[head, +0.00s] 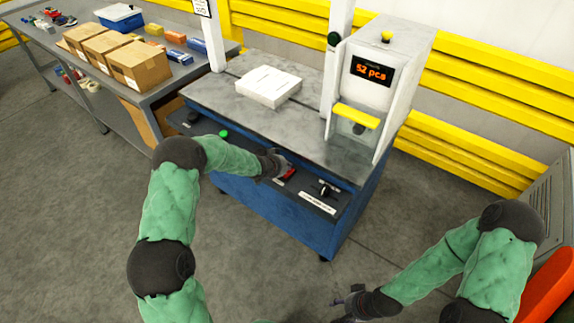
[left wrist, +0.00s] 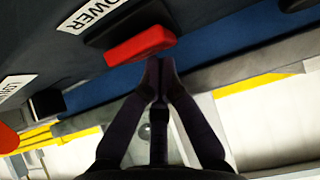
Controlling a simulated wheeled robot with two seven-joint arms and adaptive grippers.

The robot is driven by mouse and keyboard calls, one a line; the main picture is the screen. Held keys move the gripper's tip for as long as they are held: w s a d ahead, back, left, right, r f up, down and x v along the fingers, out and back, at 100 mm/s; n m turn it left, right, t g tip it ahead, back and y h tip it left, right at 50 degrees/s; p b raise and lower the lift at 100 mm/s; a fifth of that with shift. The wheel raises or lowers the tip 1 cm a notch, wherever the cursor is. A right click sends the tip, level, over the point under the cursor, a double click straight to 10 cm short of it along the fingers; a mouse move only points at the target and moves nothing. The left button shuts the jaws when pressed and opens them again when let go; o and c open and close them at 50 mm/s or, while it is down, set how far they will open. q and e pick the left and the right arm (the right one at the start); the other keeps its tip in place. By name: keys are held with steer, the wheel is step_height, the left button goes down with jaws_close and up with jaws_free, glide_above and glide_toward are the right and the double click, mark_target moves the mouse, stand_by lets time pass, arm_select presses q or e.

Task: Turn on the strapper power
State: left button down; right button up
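The strapper is a blue cabinet (head: 275,215) with a grey top and a dark sloping front panel. A red rocker switch (left wrist: 140,45) in a black housing sits on the panel beside a white POWER label (left wrist: 92,12); the red switch also shows in the head view (head: 287,174). My left gripper (head: 277,166) is at the panel right by the switch. In the left wrist view its fingertips (left wrist: 158,70) are together with nothing between them, close to the red switch; I cannot tell whether they touch it. My right gripper (head: 345,300) is low at the front, away from the machine, its fingers unclear.
A dark selector knob (head: 326,188) and a white label (head: 317,203) sit right of the switch, a green button (head: 223,133) left. A white stack (head: 268,86) lies on top, near a unit with a lit "52 pcs" display (head: 371,71). Cardboard boxes (head: 140,65) stand on the left bench.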

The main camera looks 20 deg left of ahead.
arm_select(q)
steer(key=shift+s+a+f, duration=0.1)
steer(key=shift+s, duration=0.35)
steer(key=shift+s+a+f, duration=0.1)
steer(key=shift+s, duration=0.35)
arm_select(e)
steer(key=shift+f, duration=0.25)
steer(key=shift+r, duration=0.1)
arm_select(q)
steer(key=shift+d+r, duration=0.1)
steer(key=shift+r, duration=0.25)
steer(key=r, duration=0.1)
steer(key=r+p, duration=0.1)
steer(key=r, duration=0.1)
steer(key=r+p, duration=0.1)
steer(key=shift+s+a+r, duration=0.3)
steer(key=shift+s+a, duration=0.05)
steer(key=shift+s, duration=0.05)
steer(key=s+f+p+v, duration=0.1)
steer(key=p+v, duration=0.1)
steer(key=v, duration=0.7)
steer(key=shift+a, duration=0.2)
arm_select(e)
steer(key=r, duration=0.1)
steer(key=a+r, duration=0.1)
steer(key=r, duration=0.1)
steer(key=s+r, duration=0.1)
steer(key=shift+a+r, duration=0.25)
steer(key=shift+a, duration=0.05)
